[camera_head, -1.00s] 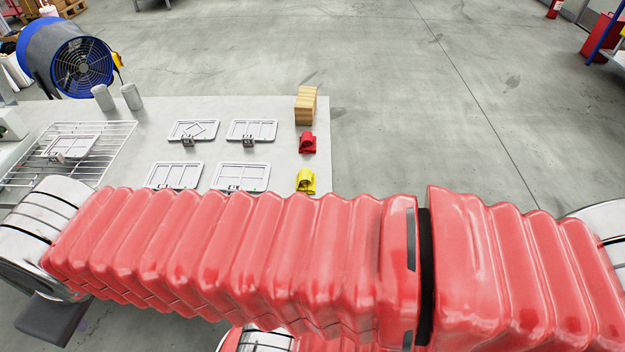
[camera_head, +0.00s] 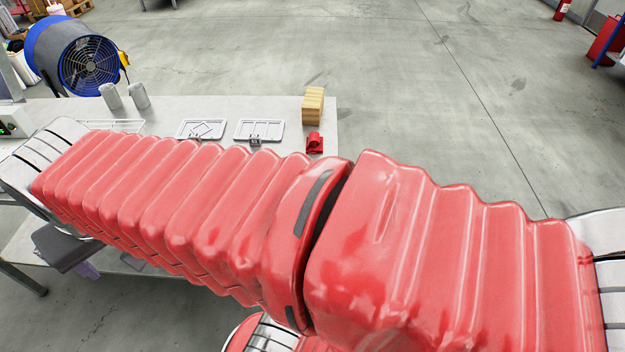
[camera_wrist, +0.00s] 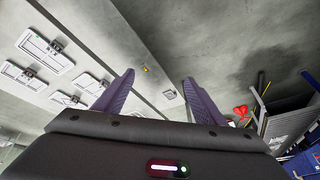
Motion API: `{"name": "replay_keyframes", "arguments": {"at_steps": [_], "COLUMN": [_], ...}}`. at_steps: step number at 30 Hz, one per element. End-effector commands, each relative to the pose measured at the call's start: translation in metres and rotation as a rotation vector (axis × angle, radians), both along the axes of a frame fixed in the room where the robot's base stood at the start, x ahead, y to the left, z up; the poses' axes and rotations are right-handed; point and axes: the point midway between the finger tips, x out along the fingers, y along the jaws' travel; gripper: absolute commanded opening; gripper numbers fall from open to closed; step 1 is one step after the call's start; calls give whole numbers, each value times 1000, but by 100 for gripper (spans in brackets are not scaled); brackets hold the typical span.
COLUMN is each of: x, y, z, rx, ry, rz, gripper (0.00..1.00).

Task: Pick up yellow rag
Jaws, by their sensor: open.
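In the head view the yellow rag does not show now; my red-sleeved arm covers the front of the table where it lay. My gripper is not visible in the head view.
Pale panels (camera_head: 201,129) lie on the grey table (camera_head: 215,106), and several show in the wrist view (camera_wrist: 40,47). Two grey cylinders (camera_head: 138,95) stand at the back left, near a blue fan (camera_head: 72,57).

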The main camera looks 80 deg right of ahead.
Motion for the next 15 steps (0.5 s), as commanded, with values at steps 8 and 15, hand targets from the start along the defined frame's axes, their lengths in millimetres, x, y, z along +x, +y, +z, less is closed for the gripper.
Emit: {"name": "replay_keyframes", "arguments": {"at_steps": [8, 15], "x": [8, -9], "y": [-98, -187], "z": [-3, -12], "rx": [77, 112], "ry": [79, 115], "rz": [-597, -1119], "gripper": [73, 73]}}
